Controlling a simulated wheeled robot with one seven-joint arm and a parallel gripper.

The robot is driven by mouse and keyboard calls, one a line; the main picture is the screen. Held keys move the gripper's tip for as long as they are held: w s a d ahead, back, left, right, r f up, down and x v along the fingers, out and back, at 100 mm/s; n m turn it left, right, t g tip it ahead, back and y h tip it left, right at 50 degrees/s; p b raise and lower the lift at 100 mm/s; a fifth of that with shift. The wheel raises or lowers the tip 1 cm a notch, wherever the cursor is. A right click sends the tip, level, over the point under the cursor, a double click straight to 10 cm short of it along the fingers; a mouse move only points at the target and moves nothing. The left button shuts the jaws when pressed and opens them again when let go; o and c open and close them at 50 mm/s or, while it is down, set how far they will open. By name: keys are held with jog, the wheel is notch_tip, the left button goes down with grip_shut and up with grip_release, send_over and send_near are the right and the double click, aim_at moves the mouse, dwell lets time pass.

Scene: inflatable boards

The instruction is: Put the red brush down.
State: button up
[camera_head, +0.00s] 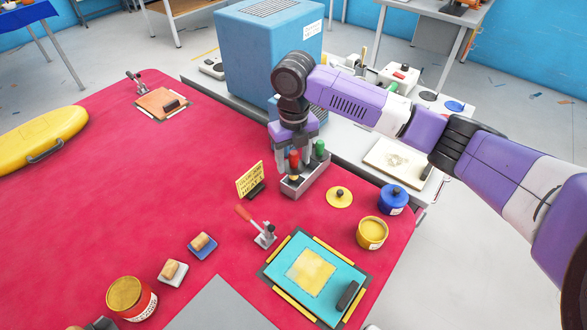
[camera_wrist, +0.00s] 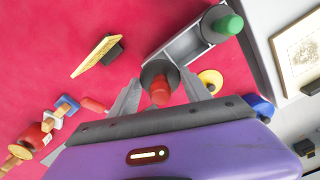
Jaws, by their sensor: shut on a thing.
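My gripper (camera_head: 295,163) is shut on the red brush (camera_head: 294,157), which is held upright between the two fingers. In the wrist view the red handle (camera_wrist: 160,91) and its dark round lower part show between the fingertips (camera_wrist: 163,88). The brush is at the near left end of a narrow grey tray (camera_head: 312,185). I cannot tell whether it touches the tray floor. A brush with a green handle (camera_head: 320,148) stands at the tray's other end; it also shows in the wrist view (camera_wrist: 228,24).
A yellow sign (camera_head: 249,179) stands just left of the tray. A yellow disc (camera_head: 340,197), a blue pot (camera_head: 393,199) and a yellow tin (camera_head: 372,233) are to the right. A red-handled tool (camera_head: 262,230) and a teal board (camera_head: 317,276) lie nearer. The red mat (camera_head: 150,210) has free room left.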

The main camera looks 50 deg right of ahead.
aim_at(294, 171)
jog(key=shift+f, duration=2.25)
jog(key=shift+f, duration=0.35)
jog(key=shift+f, duration=0.25)
